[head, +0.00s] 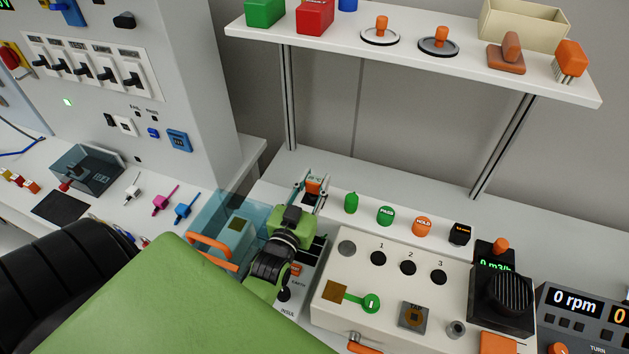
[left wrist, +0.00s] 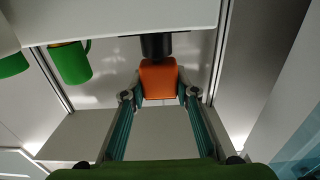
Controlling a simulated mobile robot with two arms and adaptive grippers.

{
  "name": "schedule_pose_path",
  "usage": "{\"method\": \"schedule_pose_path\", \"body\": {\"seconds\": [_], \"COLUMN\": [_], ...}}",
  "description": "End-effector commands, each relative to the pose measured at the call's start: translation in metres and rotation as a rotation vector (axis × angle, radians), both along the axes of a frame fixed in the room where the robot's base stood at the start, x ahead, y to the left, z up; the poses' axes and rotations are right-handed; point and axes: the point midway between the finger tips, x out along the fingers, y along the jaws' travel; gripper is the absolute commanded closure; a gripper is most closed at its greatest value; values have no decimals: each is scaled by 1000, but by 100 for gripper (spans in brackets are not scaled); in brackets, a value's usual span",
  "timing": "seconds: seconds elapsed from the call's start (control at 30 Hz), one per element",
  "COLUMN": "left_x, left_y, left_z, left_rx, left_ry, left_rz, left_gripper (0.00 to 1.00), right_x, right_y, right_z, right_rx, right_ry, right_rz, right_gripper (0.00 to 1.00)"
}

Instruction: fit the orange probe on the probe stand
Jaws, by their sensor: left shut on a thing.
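The orange probe (head: 313,185) is between the fingers of my left gripper (head: 311,188), over the back of the bench. In the left wrist view my left gripper (left wrist: 160,95) is shut on the orange block of the probe (left wrist: 159,79). A black cylinder (left wrist: 156,45) meets the orange block there and reaches to a dark flat edge at the white surface. I cannot tell whether this black part is the probe stand or part of the probe. The stand is not clearly identified in the head view. My right gripper is not in view.
A green piece (head: 351,202), a green PASS piece (head: 385,215) and an orange HOLD piece (head: 422,226) stand close by to the right. A white panel box (head: 335,318) is in front, with a black meter (head: 502,305). A shelf (head: 345,45) overhangs the back.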

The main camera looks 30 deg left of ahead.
Motion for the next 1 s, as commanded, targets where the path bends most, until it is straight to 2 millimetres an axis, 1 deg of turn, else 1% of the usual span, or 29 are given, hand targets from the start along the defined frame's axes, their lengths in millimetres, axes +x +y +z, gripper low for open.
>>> {"method": "schedule_pose_path", "body": {"seconds": [0.03,0.1,0.43,0.57,0.67,0.9,1.0], "left_x": [0,0,-1,-9,-23,-71,-88], "left_y": [0,0,0,-2,-6,-17,-21], "left_z": [0,0,0,-1,-1,-2,-1], "left_rx": [0,0,0,0,0,-1,-1], "left_ry": [-1,-1,1,2,2,4,3], "left_rz": [0,0,0,0,0,1,0], "left_gripper": [67,53,53,53,53,53,53], "right_x": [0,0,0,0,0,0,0], "right_y": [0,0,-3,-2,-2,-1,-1], "right_z": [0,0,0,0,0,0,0], "right_rx": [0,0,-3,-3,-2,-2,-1], "right_ry": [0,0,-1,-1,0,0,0], "right_rz": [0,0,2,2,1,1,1], "right_gripper": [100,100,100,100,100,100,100]}}
